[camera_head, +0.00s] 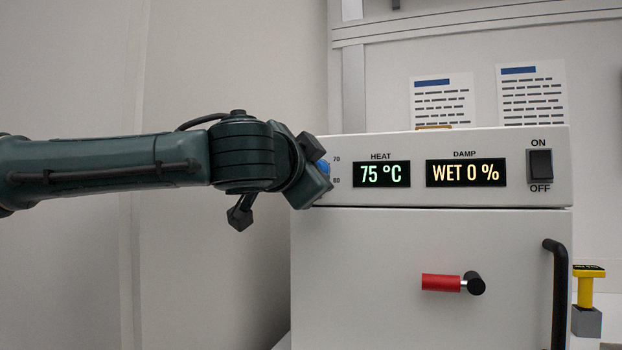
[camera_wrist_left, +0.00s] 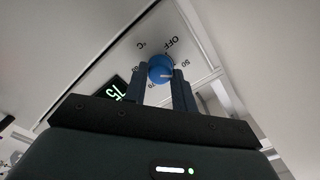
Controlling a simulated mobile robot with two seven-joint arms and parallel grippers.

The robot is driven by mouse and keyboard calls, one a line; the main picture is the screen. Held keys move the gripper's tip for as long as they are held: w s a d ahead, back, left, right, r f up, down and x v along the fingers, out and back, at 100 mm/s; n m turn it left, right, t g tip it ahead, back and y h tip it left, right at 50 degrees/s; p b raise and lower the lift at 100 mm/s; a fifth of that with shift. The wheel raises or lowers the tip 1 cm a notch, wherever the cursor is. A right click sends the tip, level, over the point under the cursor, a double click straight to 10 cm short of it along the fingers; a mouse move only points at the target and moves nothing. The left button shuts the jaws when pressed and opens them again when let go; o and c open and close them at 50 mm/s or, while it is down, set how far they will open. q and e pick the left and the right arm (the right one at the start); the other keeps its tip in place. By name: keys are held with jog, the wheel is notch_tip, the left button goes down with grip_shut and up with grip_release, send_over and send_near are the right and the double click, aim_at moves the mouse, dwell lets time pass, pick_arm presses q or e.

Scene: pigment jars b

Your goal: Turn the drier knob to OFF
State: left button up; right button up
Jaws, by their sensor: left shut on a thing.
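The blue drier knob (camera_head: 323,167) is at the left end of the drier's control panel (camera_head: 450,198), mostly hidden behind my left gripper (camera_head: 314,172) in the head view. In the left wrist view the knob (camera_wrist_left: 160,66) sits between the two dark fingers of my left gripper (camera_wrist_left: 158,76), which is shut on it. The word OFF and scale numbers are printed around the knob. A pale mark shows on the knob's face; I cannot tell exactly which label it points at. The HEAT display (camera_head: 382,174) reads 75 °C. My right gripper is not in view.
The DAMP display (camera_head: 466,173) reads WET 0 %. A black ON/OFF switch (camera_head: 540,163) is at the panel's right. Below, the door has a red-gripped latch (camera_head: 441,282) and a black handle (camera_head: 556,290). A yellow-topped object (camera_head: 586,290) stands at right.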

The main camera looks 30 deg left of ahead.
pick_arm(q)
jog(key=n+b, duration=0.6)
jog(key=n, duration=0.7)
jog(key=shift+f+n+b, duration=0.1)
jog(key=shift+n+b, duration=0.2)
jog(key=shift+n, duration=0.1)
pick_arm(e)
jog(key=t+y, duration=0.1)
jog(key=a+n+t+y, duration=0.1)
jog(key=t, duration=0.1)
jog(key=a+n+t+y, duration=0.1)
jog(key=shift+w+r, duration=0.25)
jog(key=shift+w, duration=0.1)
pick_arm(q)
jog(key=o, duration=1)
jog(key=v, duration=1.3)
jog(key=shift+p, duration=0.4)
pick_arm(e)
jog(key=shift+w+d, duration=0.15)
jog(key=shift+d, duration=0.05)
